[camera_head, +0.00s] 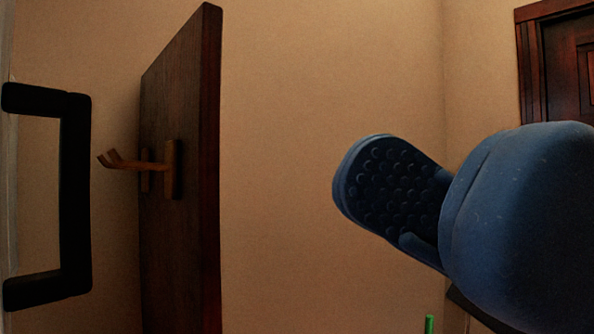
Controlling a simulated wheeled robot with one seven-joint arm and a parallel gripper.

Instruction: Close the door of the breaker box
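I cannot clearly make out the breaker box or the inside of it. A black U-shaped handle (76,190) stands upright at the far left, fixed to a pale panel (8,220) that shows only as a thin strip. I cannot tell whether this panel is the box's door. A dark wooden panel (210,170) stands to the right of the handle, seen nearly edge-on, with a brown wooden handle or hook (172,168) on its left face. My blue arm comes in from the right, apart from both panels.
A plain tan wall (290,230) lies behind, with a room corner to the right. A dark wooden door and frame (526,75) show at the upper right. A small green object (429,324) shows at the bottom edge. The gap between the wooden panel and my arm looks clear.

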